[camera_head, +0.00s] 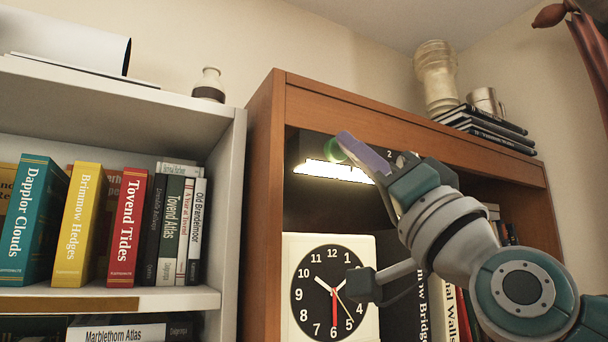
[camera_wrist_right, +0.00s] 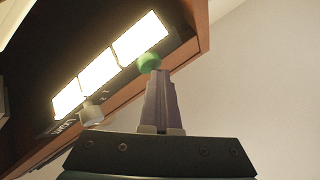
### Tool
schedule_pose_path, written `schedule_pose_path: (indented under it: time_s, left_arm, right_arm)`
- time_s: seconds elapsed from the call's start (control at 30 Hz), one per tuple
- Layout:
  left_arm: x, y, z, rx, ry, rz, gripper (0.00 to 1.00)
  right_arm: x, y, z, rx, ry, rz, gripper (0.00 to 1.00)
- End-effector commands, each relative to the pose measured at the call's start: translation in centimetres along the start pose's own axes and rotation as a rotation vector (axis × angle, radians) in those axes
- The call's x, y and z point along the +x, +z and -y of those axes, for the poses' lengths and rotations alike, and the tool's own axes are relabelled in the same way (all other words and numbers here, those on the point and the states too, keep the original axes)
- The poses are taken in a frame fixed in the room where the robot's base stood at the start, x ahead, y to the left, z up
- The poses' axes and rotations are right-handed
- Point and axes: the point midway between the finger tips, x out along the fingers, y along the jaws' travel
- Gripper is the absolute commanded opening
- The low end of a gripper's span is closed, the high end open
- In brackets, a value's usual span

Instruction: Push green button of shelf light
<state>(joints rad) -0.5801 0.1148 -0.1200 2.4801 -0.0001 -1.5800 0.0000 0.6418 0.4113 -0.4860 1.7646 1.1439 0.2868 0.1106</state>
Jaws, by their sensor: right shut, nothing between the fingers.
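The shelf light (camera_head: 332,171) is a dark bar with lit white panels under the top board of the brown bookcase. Its panels glow in the right wrist view (camera_wrist_right: 110,64) too. The green button (camera_head: 334,151) is at its front, partly covered by my right gripper (camera_head: 345,140). In the right wrist view the round green button (camera_wrist_right: 149,61) sits right at the tip of my right gripper's purple fingers (camera_wrist_right: 157,75). The fingers are shut with nothing between them and seem to touch the button. A grey knob (camera_wrist_right: 92,112) is on the light's other end. My left gripper is out of view.
A white clock (camera_head: 331,290) stands in the bookcase below the light. A white shelf (camera_head: 110,299) with several books is at left. A vase (camera_head: 436,78), a mug (camera_head: 486,102) and stacked books (camera_head: 485,128) are on top of the bookcase.

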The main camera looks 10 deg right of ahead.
Motion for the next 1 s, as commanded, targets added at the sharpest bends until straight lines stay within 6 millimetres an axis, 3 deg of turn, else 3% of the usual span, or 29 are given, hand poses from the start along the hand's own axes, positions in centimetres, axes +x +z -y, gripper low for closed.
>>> schedule_pose_path:
  time_s: [0.33,0.7,1.0]
  left_arm:
    - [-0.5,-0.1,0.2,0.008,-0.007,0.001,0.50]
    - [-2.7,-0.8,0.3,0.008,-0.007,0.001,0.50]
    - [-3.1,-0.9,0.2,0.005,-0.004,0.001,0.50]
  right_arm:
    - [-0.3,-0.3,0.3,0.000,0.002,0.002,0.00]
    - [-3.1,-2.4,2.4,0.000,0.002,0.002,0.00]
    - [-4.3,-3.1,3.1,0.000,0.000,0.001,0.00]
